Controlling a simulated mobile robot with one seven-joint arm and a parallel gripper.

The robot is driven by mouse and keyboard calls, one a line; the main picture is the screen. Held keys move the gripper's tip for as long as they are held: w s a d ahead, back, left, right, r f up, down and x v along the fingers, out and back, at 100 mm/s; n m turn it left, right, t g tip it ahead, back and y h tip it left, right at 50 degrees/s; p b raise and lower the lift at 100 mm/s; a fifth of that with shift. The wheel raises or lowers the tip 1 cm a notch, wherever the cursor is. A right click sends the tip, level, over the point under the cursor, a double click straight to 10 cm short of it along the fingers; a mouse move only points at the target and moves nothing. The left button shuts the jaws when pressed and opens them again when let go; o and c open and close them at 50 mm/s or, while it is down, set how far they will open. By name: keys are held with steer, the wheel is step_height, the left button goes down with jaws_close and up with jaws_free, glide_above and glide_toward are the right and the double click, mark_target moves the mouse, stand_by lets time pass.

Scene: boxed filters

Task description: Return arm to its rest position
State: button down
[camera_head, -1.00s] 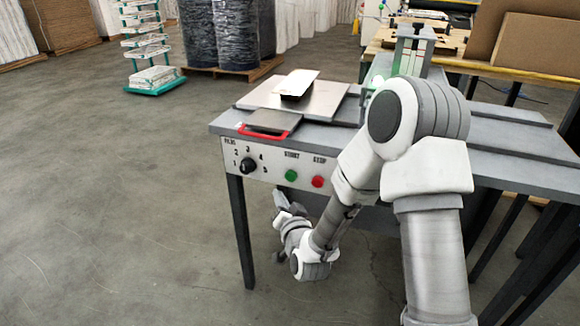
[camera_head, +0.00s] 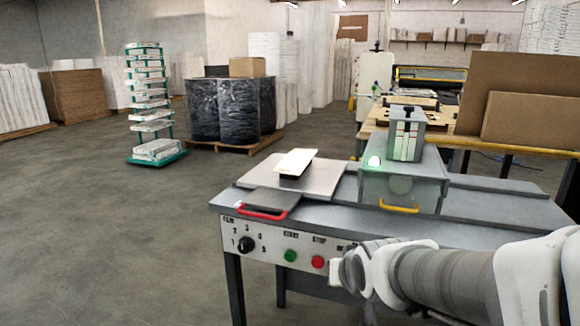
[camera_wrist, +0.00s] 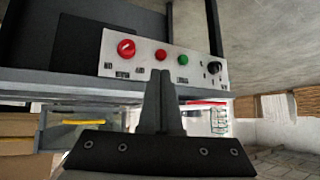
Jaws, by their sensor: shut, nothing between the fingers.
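My arm crosses the lower right of the head view, in front of the machine table (camera_head: 480,212). My gripper is hidden from the head view, behind or beyond my arm. In the wrist view my gripper (camera_wrist: 160,82) is shut, its two dark fingers together with nothing between them. Beyond the fingers is the table's control panel (camera_wrist: 160,57), shown upside down, with red and green buttons and a black dial. I cannot tell how far the fingertips are from the panel.
A green-framed rack (camera_head: 157,150) and black-wrapped drums (camera_head: 222,108) stand behind. The floor at left is open.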

steer(key=s+d+r+g, duration=0.2)
steer(key=s, duration=0.7)
steer(key=s+d+r+g, duration=0.1)
steer(key=s+d+g, duration=0.15)
steer(key=s, duration=0.55)
step_height(320, 180, up, 25)
steer(key=p, duration=2.5)
steer(key=shift+s+r+t+h, duration=0.15)
steer(key=shift+s+t+h, duration=0.2)
steer(key=shift+s+h, duration=0.05)
